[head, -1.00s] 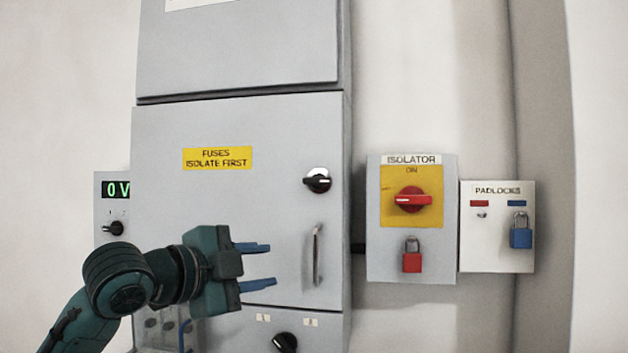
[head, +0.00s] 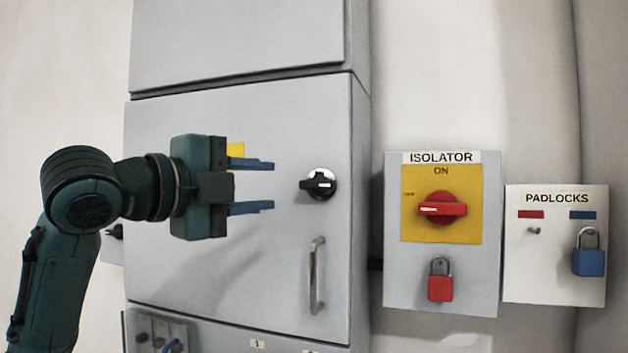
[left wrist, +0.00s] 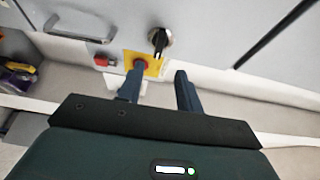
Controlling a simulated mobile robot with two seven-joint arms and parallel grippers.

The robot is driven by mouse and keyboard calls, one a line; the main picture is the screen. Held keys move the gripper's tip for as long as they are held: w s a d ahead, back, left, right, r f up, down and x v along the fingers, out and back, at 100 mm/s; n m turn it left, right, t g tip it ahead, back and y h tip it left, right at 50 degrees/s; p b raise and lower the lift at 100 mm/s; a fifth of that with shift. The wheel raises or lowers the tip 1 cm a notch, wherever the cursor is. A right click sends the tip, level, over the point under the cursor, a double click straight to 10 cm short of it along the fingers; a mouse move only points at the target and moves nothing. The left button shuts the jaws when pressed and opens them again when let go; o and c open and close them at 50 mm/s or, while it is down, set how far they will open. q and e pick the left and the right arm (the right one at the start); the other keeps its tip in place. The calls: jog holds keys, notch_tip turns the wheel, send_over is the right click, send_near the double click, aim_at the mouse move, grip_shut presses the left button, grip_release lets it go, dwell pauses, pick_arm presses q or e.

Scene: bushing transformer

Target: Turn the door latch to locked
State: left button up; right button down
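The door latch (head: 318,184) is a black knob on a round silver plate, on the right side of the grey cabinet door (head: 215,275). Its black handle lies about horizontal in the head view. In the left wrist view the latch (left wrist: 159,40) shows just beyond the fingertips. My left gripper (head: 273,185) is open and empty, its two blue fingers pointing right at the latch, apart from it. It also shows in the left wrist view (left wrist: 160,70). My right gripper is not in view.
A vertical door handle (head: 317,275) is below the latch. Right of the cabinet are the isolator box (head: 395,275) with a red switch (head: 442,208) and a red padlock (head: 440,288), and the padlocks board (head: 530,270) with a blue padlock (head: 589,262).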

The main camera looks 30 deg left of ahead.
aim_at(313, 185)
pick_arm(q)
jog(key=w, duration=0.3)
jog(key=w+d+p, duration=0.1)
jog(key=w, duration=0.2)
jog(key=w+p, duration=0.1)
jog(key=w, duration=0.2)
jog(key=shift+w+d, duration=0.25)
jog(key=shift+w+d+p, duration=0.1)
jog(key=shift+w+p, duration=0.2)
jog(key=shift+w, duration=0.2)
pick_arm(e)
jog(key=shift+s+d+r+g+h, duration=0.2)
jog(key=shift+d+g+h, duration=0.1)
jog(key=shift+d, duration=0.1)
pick_arm(q)
jog(key=c, duration=0.6)
jog(key=shift+c, duration=0.2)
